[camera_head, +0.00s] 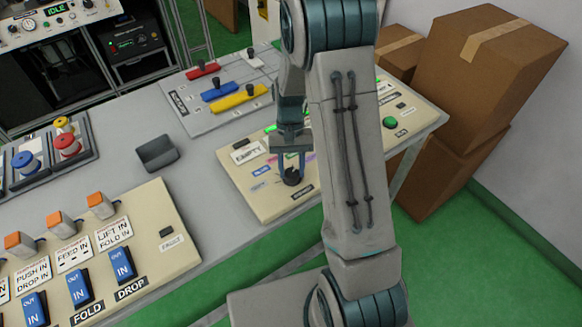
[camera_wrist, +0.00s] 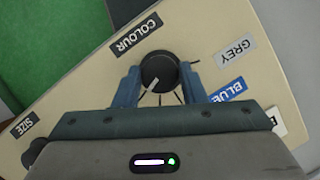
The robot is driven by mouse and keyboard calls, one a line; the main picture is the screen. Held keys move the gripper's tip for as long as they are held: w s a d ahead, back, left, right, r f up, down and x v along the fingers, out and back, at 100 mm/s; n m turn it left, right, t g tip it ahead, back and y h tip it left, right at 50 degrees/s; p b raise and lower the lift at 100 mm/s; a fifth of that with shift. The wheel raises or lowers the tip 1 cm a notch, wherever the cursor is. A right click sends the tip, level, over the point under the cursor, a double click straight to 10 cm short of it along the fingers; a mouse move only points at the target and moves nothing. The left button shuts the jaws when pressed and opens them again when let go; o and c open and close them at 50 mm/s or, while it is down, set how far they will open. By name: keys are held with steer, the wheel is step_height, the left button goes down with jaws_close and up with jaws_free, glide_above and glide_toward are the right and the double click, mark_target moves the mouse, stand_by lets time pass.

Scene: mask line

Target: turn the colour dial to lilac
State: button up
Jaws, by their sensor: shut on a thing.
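The colour dial (camera_wrist: 158,72) is a round black knob with a white pointer line, beside a black COLOUR label (camera_wrist: 136,36). In the wrist view the pointer slants down and left, away from the GREY label (camera_wrist: 235,48) and the BLUE label (camera_wrist: 229,90). My gripper (camera_wrist: 158,84) has its two blue fingers on either side of the knob, shut on it. In the head view my gripper (camera_head: 291,163) reaches down onto the dial (camera_head: 292,178). A small purple label (camera_head: 273,159) shows there, too small to read. My gripper hides the dial's other labels in the wrist view.
A SIZE label (camera_wrist: 25,125) and a second dark knob (camera_wrist: 34,152) are at the wrist view's lower left. Cardboard boxes (camera_head: 475,85) stand at right.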

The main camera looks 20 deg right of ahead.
stand_by(0.4)
steer(key=o, duration=1)
steer(key=v, duration=1.4)
steer(key=shift+d+b, duration=0.1)
steer(key=shift+b, duration=0.3)
steer(key=shift+s, duration=0.1)
